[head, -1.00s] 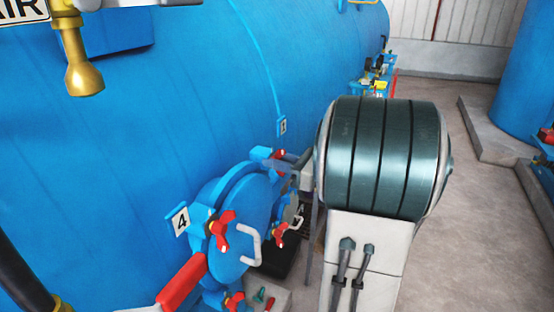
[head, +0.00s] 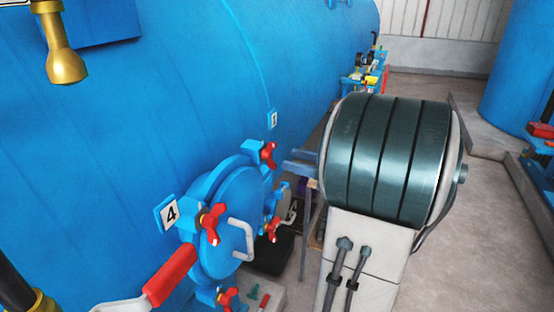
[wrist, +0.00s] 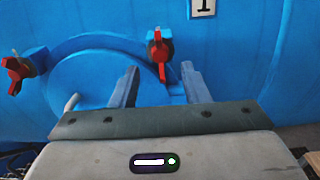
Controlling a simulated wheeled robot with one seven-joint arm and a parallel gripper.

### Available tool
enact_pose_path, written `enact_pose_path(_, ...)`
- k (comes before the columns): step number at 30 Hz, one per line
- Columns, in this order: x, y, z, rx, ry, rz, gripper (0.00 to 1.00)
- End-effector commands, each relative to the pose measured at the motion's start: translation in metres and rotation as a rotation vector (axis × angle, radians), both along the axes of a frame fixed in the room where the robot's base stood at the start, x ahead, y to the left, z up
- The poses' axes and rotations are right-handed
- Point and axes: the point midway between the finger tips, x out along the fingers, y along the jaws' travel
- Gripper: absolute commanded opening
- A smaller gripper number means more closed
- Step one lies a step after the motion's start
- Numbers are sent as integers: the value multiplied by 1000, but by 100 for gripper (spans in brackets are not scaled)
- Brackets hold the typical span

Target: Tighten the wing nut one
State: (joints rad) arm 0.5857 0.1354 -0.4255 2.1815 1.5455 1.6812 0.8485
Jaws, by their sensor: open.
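Wing nut one (head: 268,154) is a red wing nut at the top of the round blue hatch (head: 230,222), just below the label plate "1" (head: 272,118). It also shows in the wrist view (wrist: 160,50), with one wing pointing down. My gripper (head: 290,163) is just to the right of the nut in the head view, and a gap shows between them. In the wrist view my two fingers (wrist: 160,75) are spread apart and empty. The nut appears between and beyond their tips. My wrist partly hides the hatch's lower part in the wrist view.
Other red wing nuts sit around the hatch, one by plate "4" (head: 171,213). A white handle (head: 243,238) sticks out of the hatch. A red-gripped lever (head: 170,275) is at lower left. A brass fitting (head: 66,62) hangs at upper left. Open floor (head: 440,220) lies to the right.

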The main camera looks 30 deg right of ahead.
Motion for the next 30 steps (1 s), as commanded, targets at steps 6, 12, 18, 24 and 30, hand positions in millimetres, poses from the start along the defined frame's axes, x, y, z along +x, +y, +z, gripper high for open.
enact_pose_path(6,-34,-27,-2,0,1,-2,42)
enact_pose_path(12,-49,-38,-1,0,2,-1,42)
enact_pose_path(18,-51,-39,0,0,1,0,42)
enact_pose_path(24,-51,-39,0,0,1,0,42)
enact_pose_path(30,-51,-39,0,0,1,0,42)
